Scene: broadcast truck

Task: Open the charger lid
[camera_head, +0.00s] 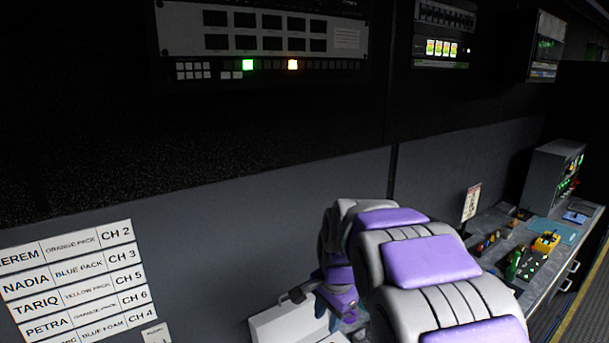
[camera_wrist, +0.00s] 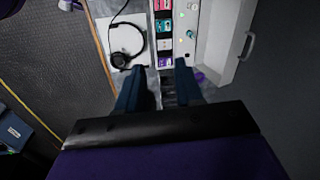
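The charger (camera_wrist: 190,32) shows at the top of the wrist view, a pale unit with a row of coloured packs and small lit indicators. Its pale lid (camera_wrist: 222,45), with a handle on the outer edge, lies to the right of the slots, swung away so the packs are exposed. The lid's pale face (camera_head: 290,325) appears at the bottom of the head view, partly hidden by my arm. My gripper (camera_wrist: 160,72) is open, its two dark fingers apart just short of the charger's near end, with no held object visible. The gripper also shows in the head view (camera_head: 335,303).
A headset (camera_wrist: 125,45) lies on a white sheet left of the charger. A label board (camera_head: 75,285) hangs at left on the wall. Equipment panels (camera_head: 260,40) sit above. The counter at right holds a yellow device (camera_head: 546,242) and a grey rack (camera_head: 550,178).

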